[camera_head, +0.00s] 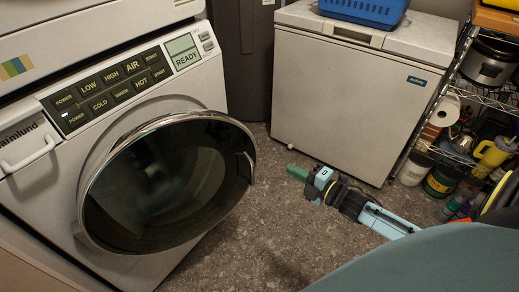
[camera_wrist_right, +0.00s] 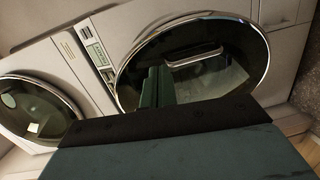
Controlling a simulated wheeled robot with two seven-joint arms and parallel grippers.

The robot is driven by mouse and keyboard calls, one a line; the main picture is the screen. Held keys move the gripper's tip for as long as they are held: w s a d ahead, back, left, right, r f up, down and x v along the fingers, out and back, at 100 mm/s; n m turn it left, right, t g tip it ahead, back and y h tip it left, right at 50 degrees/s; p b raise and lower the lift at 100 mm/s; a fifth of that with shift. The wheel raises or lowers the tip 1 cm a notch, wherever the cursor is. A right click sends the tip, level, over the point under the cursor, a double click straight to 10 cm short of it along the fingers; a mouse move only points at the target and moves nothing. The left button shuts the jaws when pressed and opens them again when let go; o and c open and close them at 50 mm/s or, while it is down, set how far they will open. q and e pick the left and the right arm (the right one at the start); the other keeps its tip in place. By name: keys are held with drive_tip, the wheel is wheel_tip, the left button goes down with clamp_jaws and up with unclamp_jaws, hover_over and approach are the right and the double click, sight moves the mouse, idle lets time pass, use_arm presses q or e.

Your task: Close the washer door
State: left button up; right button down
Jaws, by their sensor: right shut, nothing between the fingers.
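The washer door (camera_head: 165,185) is a round dark glass door with a chrome rim on the lower left machine. It stands partly open, its right edge swung out from the white front (camera_head: 80,175). A small handle (camera_head: 247,168) sits on that right edge. My right gripper (camera_head: 291,171) has dark green fingers and is shut and empty, to the right of the door with a gap in the picture. In the wrist view the fingers (camera_wrist_right: 156,84) overlap a large chrome-rimmed door (camera_wrist_right: 225,75); contact cannot be told. My left gripper is not in view.
A control panel (camera_head: 115,85) is above the door. A white chest freezer (camera_head: 345,105) with a blue basket (camera_head: 365,10) stands behind my right gripper. A wire shelf (camera_head: 490,92) with jars is at the right. The speckled floor (camera_head: 245,235) between is clear.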

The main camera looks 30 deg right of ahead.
drive_tip(key=n+b, duration=0.1)
drive_tip(key=b, duration=0.1)
approach(252, 145)
drive_tip(key=shift+y, duration=0.4)
drive_tip(key=b+x, duration=0.2)
drive_tip(key=x, duration=0.4)
drive_tip(key=shift+d+f, duration=0.15)
drive_tip(key=shift+f, duration=0.05)
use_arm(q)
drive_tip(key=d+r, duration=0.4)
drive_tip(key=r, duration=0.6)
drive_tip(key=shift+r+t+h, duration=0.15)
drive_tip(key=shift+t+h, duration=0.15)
use_arm(e)
drive_tip(key=shift+w, duration=0.45)
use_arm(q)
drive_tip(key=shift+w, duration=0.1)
